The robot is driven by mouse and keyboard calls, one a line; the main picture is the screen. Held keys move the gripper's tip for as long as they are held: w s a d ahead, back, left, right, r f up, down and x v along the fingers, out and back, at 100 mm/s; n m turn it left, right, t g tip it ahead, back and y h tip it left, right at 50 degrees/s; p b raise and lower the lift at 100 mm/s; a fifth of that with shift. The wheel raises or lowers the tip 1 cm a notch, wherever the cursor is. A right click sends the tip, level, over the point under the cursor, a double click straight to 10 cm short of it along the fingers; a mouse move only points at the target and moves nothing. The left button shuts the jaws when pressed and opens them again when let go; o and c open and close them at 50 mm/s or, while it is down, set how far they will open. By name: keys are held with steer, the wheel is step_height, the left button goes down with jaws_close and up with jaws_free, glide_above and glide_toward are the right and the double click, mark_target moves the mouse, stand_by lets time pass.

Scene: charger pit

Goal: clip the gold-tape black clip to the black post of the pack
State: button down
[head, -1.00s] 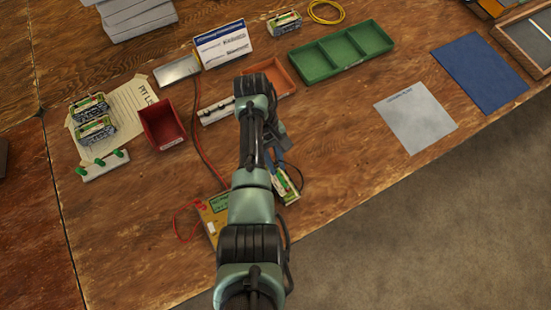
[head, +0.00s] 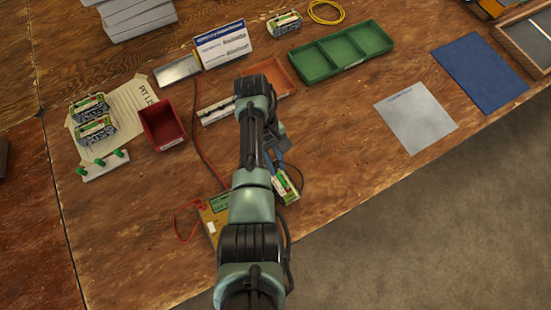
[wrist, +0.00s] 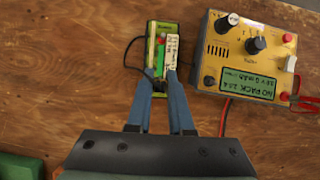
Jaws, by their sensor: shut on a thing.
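The pack (wrist: 161,48), a green-edged block with a white label, lies on the bench beneath my gripper. It also shows in the head view (head: 288,186), partly behind my arm. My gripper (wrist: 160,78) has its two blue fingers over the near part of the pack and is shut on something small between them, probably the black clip. The clip, its gold tape and the black post are too hidden to make out. A black lead (wrist: 128,52) loops at the pack's left side. I cannot tell whether the clip touches the post.
The yellow charger (wrist: 247,58) stands right of the pack; its display reads NO PACK. A red lead and red clip (wrist: 300,101) are at its right. In the head view, a red bin (head: 163,125), an orange tray (head: 280,79) and a green tray (head: 341,52) stand farther back.

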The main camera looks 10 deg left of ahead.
mark_target(275, 163)
stand_by(0.3)
steer(key=c, duration=0.7)
jaws_free()
steer(key=shift+c, duration=0.2)
steer(key=shift+o, duration=1.1)
step_height(275, 163, up, 8)
steer(key=p, duration=0.7)
steer(key=shift+f+p, duration=0.25)
steer(key=shift+p, duration=0.1)
